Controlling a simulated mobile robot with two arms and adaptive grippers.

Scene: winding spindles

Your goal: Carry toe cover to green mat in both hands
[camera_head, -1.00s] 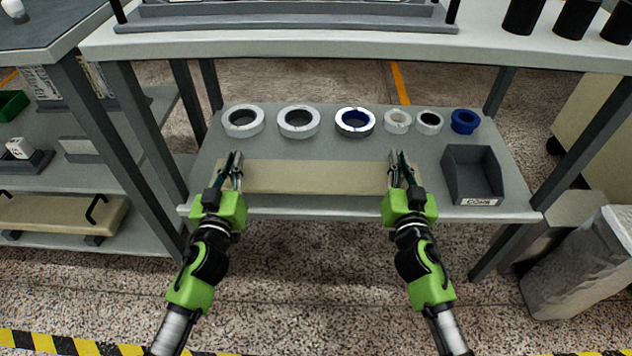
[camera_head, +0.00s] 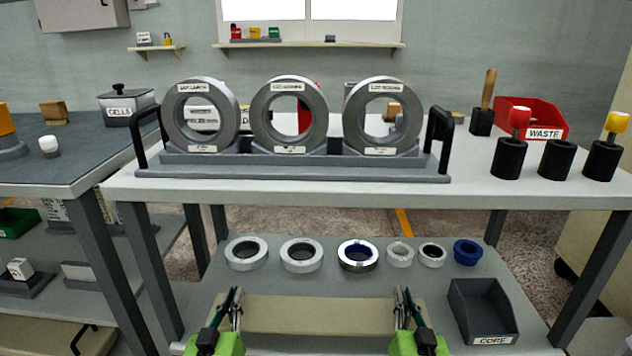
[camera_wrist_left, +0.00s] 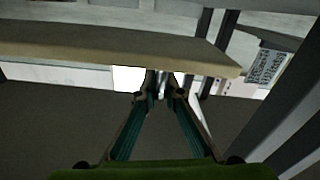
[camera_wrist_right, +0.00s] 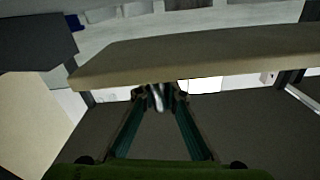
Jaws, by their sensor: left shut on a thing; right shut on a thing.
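The toe cover appears as a long beige panel (camera_head: 318,314) lying crosswise at the front of the lower shelf. My left gripper (camera_head: 234,299) is shut on its left end, and my right gripper (camera_head: 404,299) is shut on its right end. The panel looks level between them; I cannot tell whether it touches the shelf. It also shows in the left wrist view (camera_wrist_left: 100,45) and in the right wrist view (camera_wrist_right: 190,55), across the top above the fingers. I see no green mat in these views.
The lower shelf (camera_head: 215,275) carries several rings (camera_head: 301,256) behind the panel and a dark core bin (camera_head: 484,310) at the right. The bench top (camera_head: 470,180) above holds a rack (camera_head: 290,172) of 3 large grey rings. Table legs (camera_head: 156,265) stand at both sides.

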